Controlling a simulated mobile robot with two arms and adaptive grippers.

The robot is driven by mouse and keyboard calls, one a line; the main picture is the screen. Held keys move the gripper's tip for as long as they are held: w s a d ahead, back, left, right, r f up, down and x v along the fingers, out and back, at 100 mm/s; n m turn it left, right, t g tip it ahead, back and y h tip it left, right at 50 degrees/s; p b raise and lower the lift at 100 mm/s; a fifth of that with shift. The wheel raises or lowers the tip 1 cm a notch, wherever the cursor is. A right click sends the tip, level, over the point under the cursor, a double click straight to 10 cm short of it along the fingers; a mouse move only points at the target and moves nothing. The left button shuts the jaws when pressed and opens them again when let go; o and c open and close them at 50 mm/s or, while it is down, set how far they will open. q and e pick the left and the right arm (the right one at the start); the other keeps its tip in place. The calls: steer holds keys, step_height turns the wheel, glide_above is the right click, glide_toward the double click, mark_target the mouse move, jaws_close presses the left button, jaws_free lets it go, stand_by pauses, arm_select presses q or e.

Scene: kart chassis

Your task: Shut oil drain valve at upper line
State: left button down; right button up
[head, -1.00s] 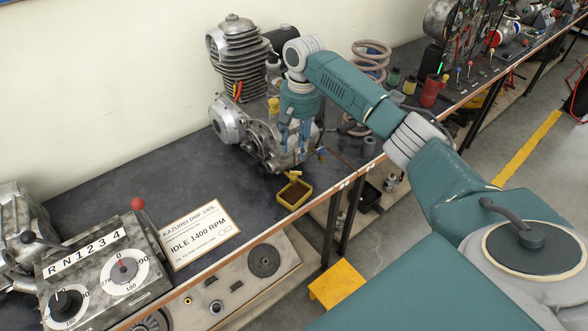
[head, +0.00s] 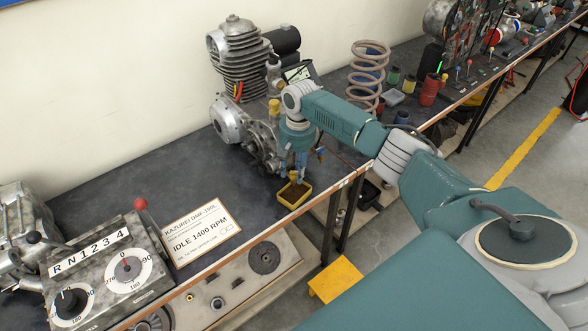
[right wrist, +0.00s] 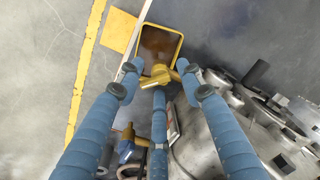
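My right gripper (head: 292,172) points down at the front of the engine (head: 240,70), just above a small yellow tray (head: 295,203). In the right wrist view its blue fingers (right wrist: 161,90) are spread and empty. A brass valve (right wrist: 158,75) lies between the fingertips, with gaps to the left and right ones; I cannot tell whether the third finger touches it. The tray (right wrist: 178,38) shows beyond the valve with brown oil in it. In the head view the valve is hidden by my gripper. My left gripper is not in view.
A second fitting with a blue part (right wrist: 126,152) sits near the gripper. A placard (head: 200,230) and a control box with dials (head: 100,270) stand to the left. A coil spring (head: 368,75) stands behind my arm. The bench edge is close in front of the tray.

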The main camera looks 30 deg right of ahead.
jaws_close()
steer(key=shift+n, duration=0.4)
steer(key=n, duration=0.3)
steer(key=shift+w+n, duration=0.1)
steer(key=shift+n, duration=0.2)
steer(key=n, duration=0.4)
steer(key=shift+r+n, duration=0.1)
steer(key=shift+n, duration=0.2)
steer(key=shift+w, duration=0.1)
steer(key=shift+o, duration=0.6)
jaws_free()
steer(key=shift+o, duration=0.2)
